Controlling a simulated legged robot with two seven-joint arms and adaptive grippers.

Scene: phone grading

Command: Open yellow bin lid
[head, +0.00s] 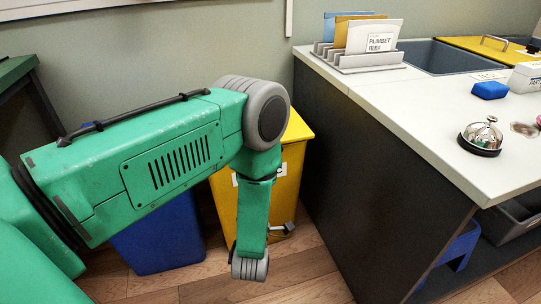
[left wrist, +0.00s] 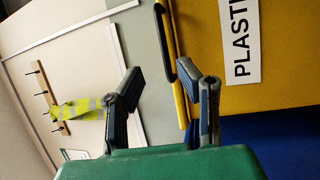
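The yellow bin (head: 298,130) stands on the floor beside the counter, partly hidden by my left arm. Its lid looks shut. In the left wrist view the yellow bin (left wrist: 285,95) fills the right side, with a white label reading "PLASTI" and a dark bar along its yellow edge. My left gripper (left wrist: 160,72) is open and empty, its two fingers apart. The right-hand finger is close to the dark bar's end; I cannot tell whether they touch. In the head view the left fingers are not clearly visible. My right gripper is in neither view.
A blue bin (head: 160,238) stands left of the yellow one, partly behind my arm. The counter (head: 440,110) rises close on the right, with a bell (head: 482,137) and a file rack (head: 360,60) on it. Wooden floor is free in front.

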